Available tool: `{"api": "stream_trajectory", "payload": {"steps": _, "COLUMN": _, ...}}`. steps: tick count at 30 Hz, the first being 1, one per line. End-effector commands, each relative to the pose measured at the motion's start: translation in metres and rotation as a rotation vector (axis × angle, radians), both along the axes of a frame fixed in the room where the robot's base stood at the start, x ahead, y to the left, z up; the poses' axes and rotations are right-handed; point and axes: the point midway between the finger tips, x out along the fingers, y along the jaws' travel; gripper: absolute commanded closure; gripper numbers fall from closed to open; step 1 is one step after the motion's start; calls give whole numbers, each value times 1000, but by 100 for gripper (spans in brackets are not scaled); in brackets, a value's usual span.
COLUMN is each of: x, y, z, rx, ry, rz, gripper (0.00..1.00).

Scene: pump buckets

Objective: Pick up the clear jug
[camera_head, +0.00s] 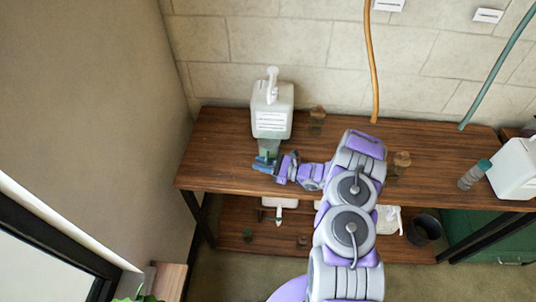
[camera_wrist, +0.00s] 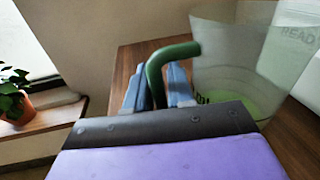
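The clear jug (camera_head: 269,148) is see-through, with green at its bottom, and stands on the wooden table in front of a white pump bottle. In the wrist view the jug (camera_wrist: 228,65) fills the right side, with its dark green handle (camera_wrist: 157,72) to the left. My gripper (camera_head: 264,164) is at the jug's near side in the head view. In the wrist view the blue fingers of my gripper (camera_wrist: 157,88) are on either side of the handle. Whether both fingers press on it cannot be told.
The white pump bottle (camera_head: 272,108) stands close behind the jug. Small brownish see-through items (camera_head: 317,117) are on the wooden table (camera_head: 222,150). Two hoses hang along the wall.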

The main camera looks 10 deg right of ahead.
Motion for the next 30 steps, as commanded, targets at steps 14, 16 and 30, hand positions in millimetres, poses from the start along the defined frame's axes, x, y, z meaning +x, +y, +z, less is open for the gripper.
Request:
{"api": "stream_trajectory", "payload": {"steps": 14, "x": 0, "y": 1, "z": 0, "rx": -1, "ry": 0, "rz": 0, "gripper": 100}}
{"api": "stream_trajectory", "payload": {"steps": 16, "x": 0, "y": 1, "z": 0, "rx": -1, "ry": 0, "rz": 0, "gripper": 100}}
{"api": "stream_trajectory", "payload": {"steps": 30, "x": 0, "y": 0, "z": 17, "rx": 0, "ry": -1, "rz": 0, "gripper": 100}}
